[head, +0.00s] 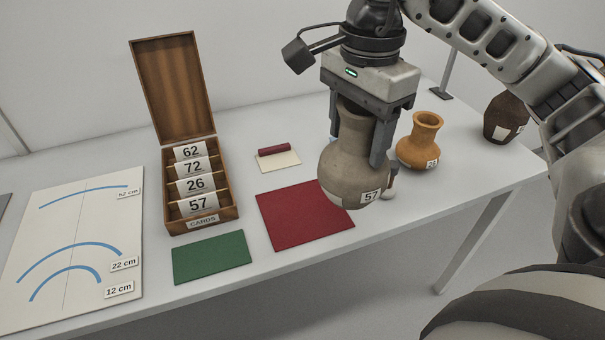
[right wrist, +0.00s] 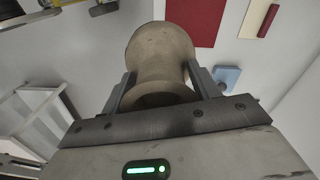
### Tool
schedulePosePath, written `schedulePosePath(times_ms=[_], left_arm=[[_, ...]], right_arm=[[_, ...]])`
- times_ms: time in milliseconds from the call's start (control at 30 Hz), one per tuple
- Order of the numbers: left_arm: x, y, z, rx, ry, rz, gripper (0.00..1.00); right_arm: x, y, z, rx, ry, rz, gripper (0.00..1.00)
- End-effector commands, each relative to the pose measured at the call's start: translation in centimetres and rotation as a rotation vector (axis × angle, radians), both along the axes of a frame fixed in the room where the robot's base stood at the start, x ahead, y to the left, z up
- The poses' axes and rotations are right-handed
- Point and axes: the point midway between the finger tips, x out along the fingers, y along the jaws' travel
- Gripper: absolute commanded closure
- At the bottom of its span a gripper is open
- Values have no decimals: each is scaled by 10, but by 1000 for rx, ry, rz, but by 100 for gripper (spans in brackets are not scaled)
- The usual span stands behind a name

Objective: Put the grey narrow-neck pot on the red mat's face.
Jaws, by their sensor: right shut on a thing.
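The grey narrow-neck pot (head: 349,172), labelled 57, is upright in my right gripper (head: 364,140), whose fingers are shut around its neck. The pot hangs in front of the right part of the red mat (head: 290,225) in the head view and hides its right corner. Whether its base touches anything cannot be told. The right wrist view shows the pot's neck (right wrist: 160,60) between the fingers (right wrist: 158,95) and part of the red mat (right wrist: 194,20) beyond it. My left gripper is not in view.
A green mat (head: 212,257) lies left of the red mat. Behind are a card box (head: 172,220) and a cream pad with a dark red roll (head: 275,150). An orange pot (head: 420,145) and a dark brown pot (head: 503,120) stand to the right. A curve chart (head: 60,225) lies at left.

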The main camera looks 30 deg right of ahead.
Motion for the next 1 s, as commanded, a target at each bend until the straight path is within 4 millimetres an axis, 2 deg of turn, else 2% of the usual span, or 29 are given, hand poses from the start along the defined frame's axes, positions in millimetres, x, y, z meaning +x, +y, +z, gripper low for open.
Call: schedulePosePath(times_ms=[33,200,400,767,1000], left_arm=[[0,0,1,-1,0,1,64],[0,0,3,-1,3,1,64],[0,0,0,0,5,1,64],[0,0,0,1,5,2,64],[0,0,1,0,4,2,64]], right_arm=[[12,5,-4,5,2,4,100],[49,15,-22,1,2,3,100],[74,21,-57,1,1,3,100],[93,25,-79,0,-1,3,100],[93,25,-109,-1,-1,3,100]])
